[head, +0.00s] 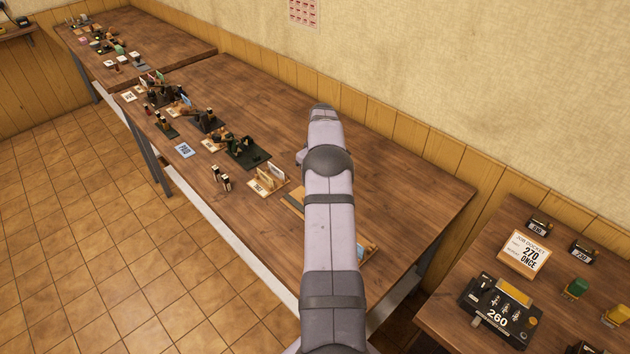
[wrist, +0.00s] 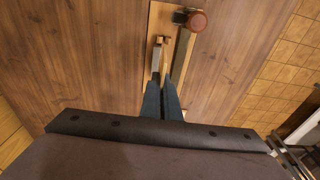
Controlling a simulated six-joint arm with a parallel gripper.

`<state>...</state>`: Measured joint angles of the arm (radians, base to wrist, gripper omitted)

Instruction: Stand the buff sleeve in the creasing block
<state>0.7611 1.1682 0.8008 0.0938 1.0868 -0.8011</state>
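In the wrist view, my gripper (wrist: 165,100) has two dark, tapered fingers pointing down at a narrow tan board. The fingers are close together, and I cannot tell whether anything is between them. A small upright piece with a tan top (wrist: 162,41) stands on the board just beyond the fingertips. A grey bar with a red-brown round knob (wrist: 197,21) is beside it. I cannot tell which part is the creasing block. In the head view my arm hides the gripper. A wooden rack (head: 268,183) holds upright buff and pale pieces; one may be the buff sleeve.
The table's far right part is bare wood. A separate table at right holds a counter reading 260 (head: 497,312) and a framed docket (head: 524,254).

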